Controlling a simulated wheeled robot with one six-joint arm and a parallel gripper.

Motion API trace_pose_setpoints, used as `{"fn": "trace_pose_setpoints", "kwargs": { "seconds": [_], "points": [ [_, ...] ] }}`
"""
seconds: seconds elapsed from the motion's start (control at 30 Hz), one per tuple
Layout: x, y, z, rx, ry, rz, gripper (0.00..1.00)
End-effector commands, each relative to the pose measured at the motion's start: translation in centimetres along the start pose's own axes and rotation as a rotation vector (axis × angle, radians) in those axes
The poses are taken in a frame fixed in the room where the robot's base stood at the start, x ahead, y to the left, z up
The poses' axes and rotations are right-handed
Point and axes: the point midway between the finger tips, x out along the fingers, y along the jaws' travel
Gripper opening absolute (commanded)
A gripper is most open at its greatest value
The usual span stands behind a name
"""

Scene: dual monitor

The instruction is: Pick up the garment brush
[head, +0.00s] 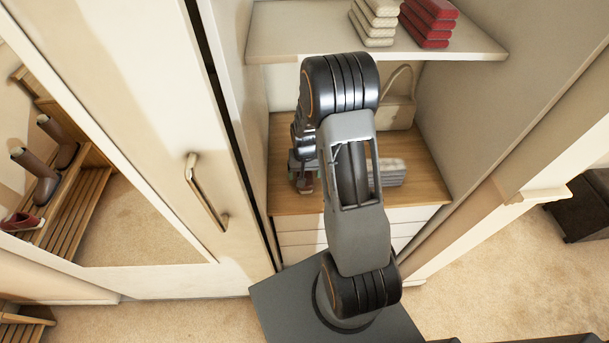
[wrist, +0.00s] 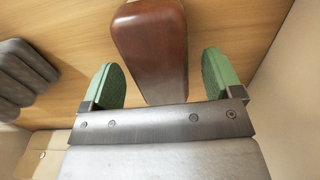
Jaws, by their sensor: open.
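The garment brush, which I take to be the reddish-brown wooden block (wrist: 152,45), lies on the wooden surface in the wrist view. Its near end sits between the two green fingertips of my gripper (wrist: 164,80). My gripper is open, with a gap on each side of the brush, and the near part of the brush is hidden behind the gripper body. In the head view my gripper (head: 303,168) is low over the wooden surface, partly hidden by my arm. A small brown bit of the brush (head: 305,184) seems to show below it there.
Folded grey cloth (head: 388,173) lies on the wooden counter (head: 425,180), right of my arm. A beige handbag (head: 398,108) stands behind. A shelf (head: 440,45) with beige and red folded stacks is above. The closet's side wall and mirrored door (head: 150,150) are close on the left.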

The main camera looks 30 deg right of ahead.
Motion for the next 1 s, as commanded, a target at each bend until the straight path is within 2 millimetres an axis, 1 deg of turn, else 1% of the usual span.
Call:
{"fn": "trace_pose_setpoints", "kwargs": {
  "seconds": [0.1,0.3,0.87,1.0],
  "points": [
    [0.4,0.0,-0.01,0.0,0.001,0.0,0.85],
    [0.4,-0.01,-0.03,0.0,0.001,0.0,0.84],
    [0.37,-0.01,-0.02,0.0,0.001,0.0,0.31],
    [0.35,-0.01,-0.03,0.0,0.001,0.0,0.29]
  ]
}}
